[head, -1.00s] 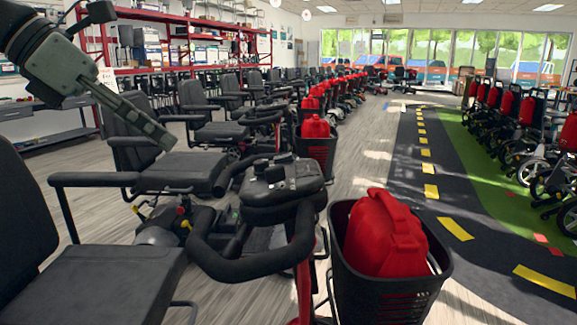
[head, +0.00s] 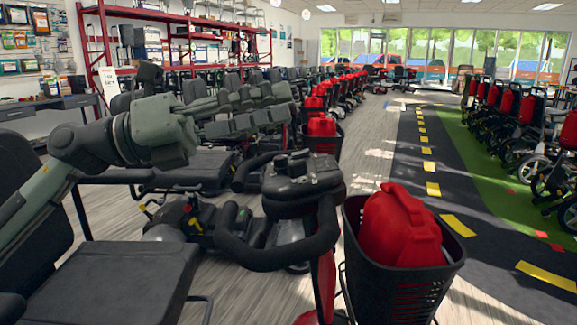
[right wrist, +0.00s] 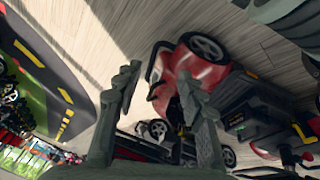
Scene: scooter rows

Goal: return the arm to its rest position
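My left arm reaches in from the left in the head view. Its grey-green gripper (head: 288,103) points right, above the scooter seats and behind the nearest handlebar. Its two fingers lie side by side with a narrow gap and nothing between them. My right arm is not in the head view. In the right wrist view my right gripper (right wrist: 158,72) has its fingers wide apart and empty. Beyond them a red scooter body (right wrist: 195,75) with dark wheels stands on the floor.
The nearest scooter's black handlebar (head: 265,258), seat (head: 110,282) and basket (head: 405,290) holding a red container (head: 398,225) are close in front. A scooter row runs back beside red shelving (head: 90,45). The dark road mat (head: 415,165) at right is open.

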